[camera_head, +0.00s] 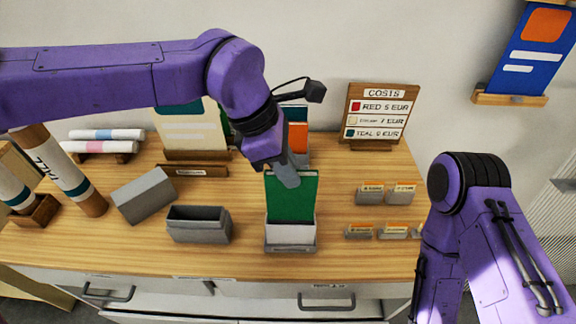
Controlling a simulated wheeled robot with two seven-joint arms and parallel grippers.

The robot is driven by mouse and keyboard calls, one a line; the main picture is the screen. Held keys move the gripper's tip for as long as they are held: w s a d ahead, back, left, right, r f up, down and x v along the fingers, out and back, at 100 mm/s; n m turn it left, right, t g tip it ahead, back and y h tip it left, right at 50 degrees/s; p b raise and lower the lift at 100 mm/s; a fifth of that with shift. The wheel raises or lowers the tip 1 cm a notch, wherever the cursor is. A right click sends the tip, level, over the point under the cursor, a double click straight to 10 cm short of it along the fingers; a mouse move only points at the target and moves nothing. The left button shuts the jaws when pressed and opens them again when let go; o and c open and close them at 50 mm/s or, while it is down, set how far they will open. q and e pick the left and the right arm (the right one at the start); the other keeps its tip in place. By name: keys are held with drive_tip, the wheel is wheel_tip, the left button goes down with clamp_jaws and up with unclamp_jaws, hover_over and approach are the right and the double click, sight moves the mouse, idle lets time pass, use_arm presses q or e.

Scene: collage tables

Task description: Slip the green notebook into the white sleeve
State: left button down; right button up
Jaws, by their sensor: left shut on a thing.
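The green notebook (291,201) is upright in the middle of the table. Its lower edge is hidden behind the front of the white sleeve (290,234), so its lower part appears to be inside the sleeve. The sleeve stands in a grey holder (290,248) near the table's front edge. My left gripper (287,178) is shut on the notebook's upper edge, reaching down from above. My right arm is at the right of the view; its gripper does not show.
An open grey box (199,224) and a tilted grey block (145,196) stand left of the holder. Small labelled card holders (370,193) are to the right. A costs sign (378,113) stands behind, and a brown-and-white tube (62,172) leans at the left.

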use_arm(q)
drive_tip(key=b, duration=0.3)
hover_over(295, 218)
drive_tip(key=a, duration=0.2)
drive_tip(key=shift+w+d+f, duration=0.15)
drive_tip(key=shift+w+f, duration=0.05)
drive_tip(key=shift+f, duration=1.25)
drive_tip(key=shift+w+d+f, duration=0.1)
drive_tip(key=shift+w+f, duration=0.05)
drive_tip(key=shift+f, duration=1.35)
drive_tip(key=shift+f+b, duration=1.8)
drive_tip(key=shift+f, duration=1)
drive_tip(key=c, duration=1)
unclamp_jaws()
drive_tip(key=shift+c, duration=0.2)
drive_tip(key=shift+r, duration=0.15)
drive_tip(key=v, duration=1)
drive_tip(key=shift+b, duration=0.45)
